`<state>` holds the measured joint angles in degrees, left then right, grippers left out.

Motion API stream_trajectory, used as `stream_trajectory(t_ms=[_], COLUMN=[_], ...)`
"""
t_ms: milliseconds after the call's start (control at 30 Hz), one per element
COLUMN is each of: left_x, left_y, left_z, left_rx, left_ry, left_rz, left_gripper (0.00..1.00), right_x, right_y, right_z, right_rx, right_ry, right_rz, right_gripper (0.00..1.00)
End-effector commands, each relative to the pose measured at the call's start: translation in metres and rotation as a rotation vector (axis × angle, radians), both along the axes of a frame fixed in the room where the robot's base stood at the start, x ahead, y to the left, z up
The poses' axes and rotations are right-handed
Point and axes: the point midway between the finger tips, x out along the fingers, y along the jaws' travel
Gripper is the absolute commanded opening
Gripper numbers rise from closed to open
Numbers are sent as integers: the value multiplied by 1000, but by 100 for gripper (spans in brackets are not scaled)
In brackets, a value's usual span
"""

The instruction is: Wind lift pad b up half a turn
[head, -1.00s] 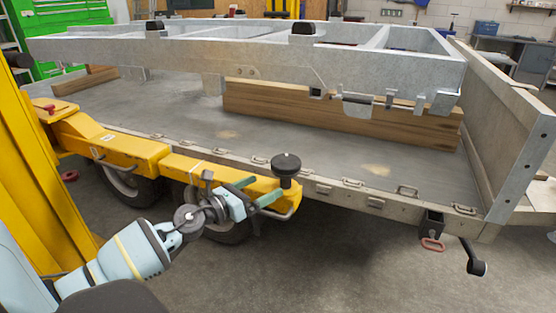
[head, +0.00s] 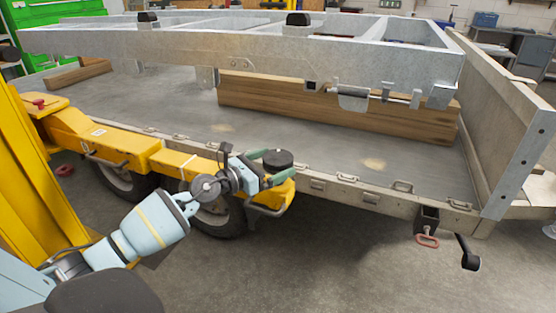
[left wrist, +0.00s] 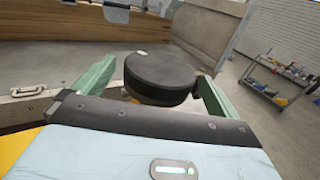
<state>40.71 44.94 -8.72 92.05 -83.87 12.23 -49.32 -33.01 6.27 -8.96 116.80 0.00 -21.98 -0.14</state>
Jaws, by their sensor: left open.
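The lift pad (head: 279,158) is a round black disc on the end of a yellow lift arm (head: 181,163). It also shows in the left wrist view (left wrist: 160,76), with a small light mark on its top. I cannot read a letter on it. My left gripper (head: 269,165) is open, with its green fingers on either side of the pad. In the left wrist view the pad lies between the fingers, and a narrow gap shows on the right side. The stem under the pad is mostly hidden by the gripper. My right gripper is not in view.
The trailer bed (head: 330,160) lies just behind the pad. A galvanised frame (head: 240,50) rests above it on wooden beams (head: 330,112). A yellow post (head: 38,160) stands at the left. The floor in front is clear.

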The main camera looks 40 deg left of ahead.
Motion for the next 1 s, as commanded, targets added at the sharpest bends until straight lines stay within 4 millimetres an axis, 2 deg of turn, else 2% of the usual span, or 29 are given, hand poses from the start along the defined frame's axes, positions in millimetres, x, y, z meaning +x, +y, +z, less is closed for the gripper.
stream_trajectory(t_ms=[200, 600, 933, 1000], left_x=[17, 21, 21, 21], left_y=[-5, -7, -6, -6], left_z=[0, 0, 0, 0], left_rx=[-1, 0, 0, 0], left_ry=[0, 0, 0, 0], left_rz=[1, 0, 0, 0], left_gripper=[98, 96, 53, 53], right_x=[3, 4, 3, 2], right_y=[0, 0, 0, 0], right_z=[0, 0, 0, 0], right_rx=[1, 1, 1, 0], right_ry=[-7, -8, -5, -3], right_rz=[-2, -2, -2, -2], right_gripper=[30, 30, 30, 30])
